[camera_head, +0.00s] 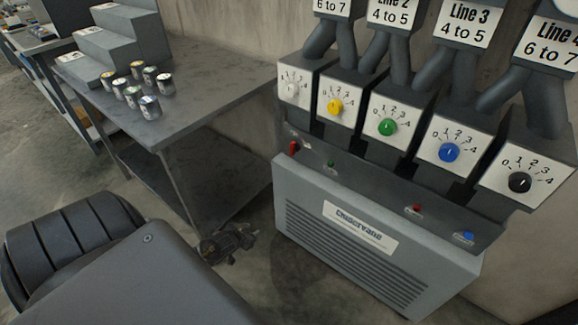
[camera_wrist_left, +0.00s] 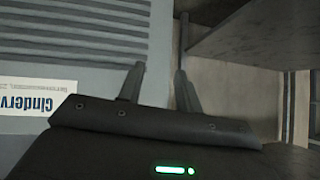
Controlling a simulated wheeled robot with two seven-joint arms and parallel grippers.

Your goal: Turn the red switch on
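A red switch (camera_head: 293,147) sits at the left end of the sloping control panel on the grey machine (camera_head: 300,212). A smaller red control (camera_head: 415,209) sits further right on the same panel. My left gripper (camera_head: 250,236) is low, in front of the gap between machine and table, below and left of the red switch and apart from it. In the left wrist view its two fingers (camera_wrist_left: 160,72) stand apart with nothing between them. The machine's slatted front (camera_wrist_left: 80,35) shows there, but no red switch. My right gripper is not in view.
A green control (camera_head: 331,164) and a blue one (camera_head: 468,237) share the panel. Above are numbered dials with white, yellow, green (camera_head: 387,127), blue and black knobs. A metal table (camera_head: 215,88) with several small cans stands left; its edge is near my left gripper.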

